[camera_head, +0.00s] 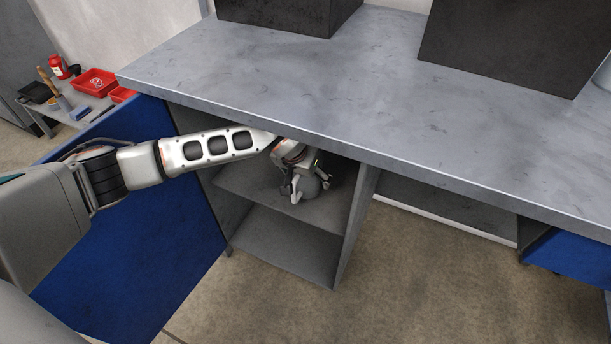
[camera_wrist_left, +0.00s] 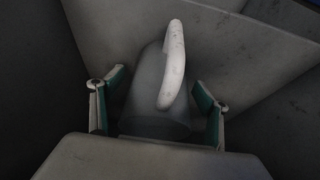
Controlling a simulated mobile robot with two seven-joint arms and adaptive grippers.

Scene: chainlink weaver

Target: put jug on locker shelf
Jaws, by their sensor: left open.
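A grey jug (camera_head: 311,187) with a pale handle (camera_wrist_left: 173,65) stands on the locker shelf (camera_head: 246,186), inside the open locker under the workbench. My left gripper (camera_head: 300,172) reaches into the locker from the left and is at the jug, partly covering it in the head view. In the left wrist view the jug's grey body (camera_wrist_left: 150,95) lies between the two spread fingers of my left gripper (camera_wrist_left: 157,85), with the handle towards the camera. The fingers are open, with a gap visible beside the jug. My right gripper is not in view.
The workbench top (camera_head: 380,60) overhangs the locker close above my arm. The blue locker door (camera_head: 150,240) stands open at left. The locker's side wall (camera_head: 353,225) bounds the right. A small table (camera_head: 98,103) with red trays (camera_head: 95,82) stands at far left.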

